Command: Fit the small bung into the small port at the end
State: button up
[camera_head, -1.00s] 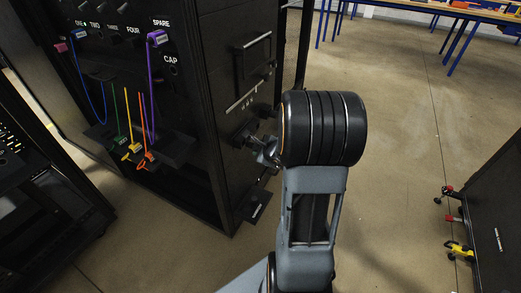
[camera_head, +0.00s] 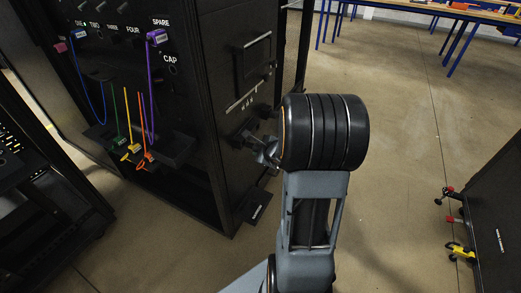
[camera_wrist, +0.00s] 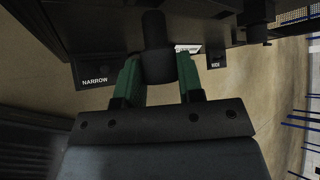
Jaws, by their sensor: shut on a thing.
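My gripper (camera_wrist: 160,88) has green fingers shut around a black cylindrical bung (camera_wrist: 158,62). The bung points toward the black rack at the top of the wrist view. In the head view my gripper (camera_head: 266,152) is beside the end panel (camera_head: 228,110) of the rack, and the bung is too dark to make out there. A label NARROW (camera_wrist: 95,81) shows left of the bung and a label WIDE (camera_wrist: 218,64) right of it. I cannot make out the small port itself or whether the bung touches anything.
Another dark cylinder (camera_wrist: 257,14) stands at the upper right of the wrist view. A small ledge (camera_head: 257,207) juts from the rack's lower end. Coloured cables (camera_head: 132,125) hang on the rack front. A black cabinet (camera_head: 492,220) stands at right, with open floor between.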

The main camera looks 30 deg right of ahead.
aim_at(251, 146)
jog(key=shift+w+a+b, duration=0.35)
jog(key=shift+w+b, duration=0.05)
jog(key=shift+w, duration=0.2)
jog(key=shift+w+a+b, duration=0.3)
jog(key=shift+w+b, duration=0.05)
jog(key=shift+w, duration=0.3)
jog(key=shift+w+a+b, duration=0.35)
jog(key=shift+w+b, duration=0.05)
jog(key=shift+w, duration=0.2)
jog(key=o, duration=1)
jog(key=shift+o, duration=0.2)
jog(key=p+v, duration=0.3)
jog(key=v, duration=1)
jog(key=shift+s+r, duration=0.25)
jog(key=shift+s, duration=0.1)
